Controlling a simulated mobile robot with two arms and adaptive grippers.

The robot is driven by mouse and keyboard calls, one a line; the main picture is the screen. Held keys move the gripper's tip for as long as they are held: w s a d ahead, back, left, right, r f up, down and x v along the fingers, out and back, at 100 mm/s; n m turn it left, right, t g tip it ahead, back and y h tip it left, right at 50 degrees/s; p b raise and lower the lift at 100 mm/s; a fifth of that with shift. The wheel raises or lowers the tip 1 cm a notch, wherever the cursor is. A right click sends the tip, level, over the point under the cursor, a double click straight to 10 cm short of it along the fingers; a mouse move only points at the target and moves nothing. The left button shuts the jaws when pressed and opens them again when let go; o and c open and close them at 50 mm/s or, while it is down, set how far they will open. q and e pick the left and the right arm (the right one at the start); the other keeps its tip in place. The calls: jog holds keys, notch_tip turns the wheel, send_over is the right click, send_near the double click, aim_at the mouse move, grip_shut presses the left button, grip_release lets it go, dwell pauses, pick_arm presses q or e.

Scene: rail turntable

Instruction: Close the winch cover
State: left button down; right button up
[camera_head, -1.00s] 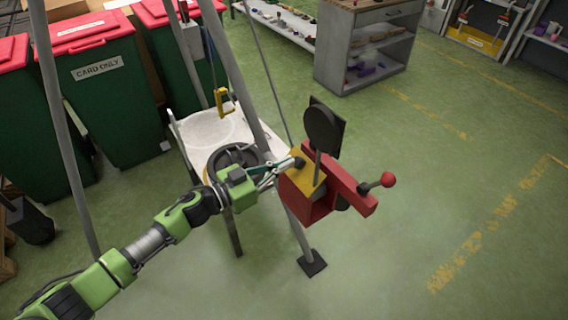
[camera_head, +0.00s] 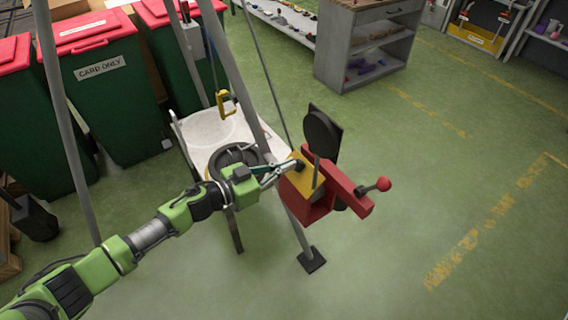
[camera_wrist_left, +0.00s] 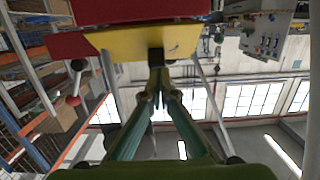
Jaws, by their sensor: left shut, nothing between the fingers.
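The winch has a red housing (camera_head: 320,208) mounted on a leg of a grey tripod. Its yellow cover plate (camera_head: 303,174) with a black knob (camera_head: 299,164) sits at the housing's upper left. I cannot tell how far the cover stands open. In the left wrist view the yellow plate (camera_wrist_left: 190,42) and its dark knob (camera_wrist_left: 155,55) are just beyond my fingertips. My left gripper (camera_head: 284,167) is shut and empty, its tips at the knob; contact is unclear. It also shows in the left wrist view (camera_wrist_left: 157,78). My right gripper is not in view.
A crank with a red ball (camera_head: 383,184) sticks out right of the winch. A round black disc (camera_head: 321,133) stands above it. Tripod legs (camera_head: 246,80) and a white table (camera_head: 205,130) stand behind. Green bins (camera_head: 115,105) are left. Floor at right is clear.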

aim_at(300, 160)
pick_arm(q)
jog(key=shift+w+d+r+p, duration=0.1)
jog(key=shift+r+p, duration=0.15)
jog(key=shift+p, duration=0.4)
jog(key=shift+w+d+p, duration=0.25)
jog(key=shift+d+p, duration=0.15)
jog(key=shift+p, duration=0.55)
jog(key=shift+w+d+f, duration=0.15)
jog(key=shift+w+d, duration=0.15)
jog(key=shift+d, duration=0.15)
jog(key=shift+w+d+f, duration=0.45)
jog(key=shift+w+d, duration=0.2)
jog(key=shift+d, duration=0.2)
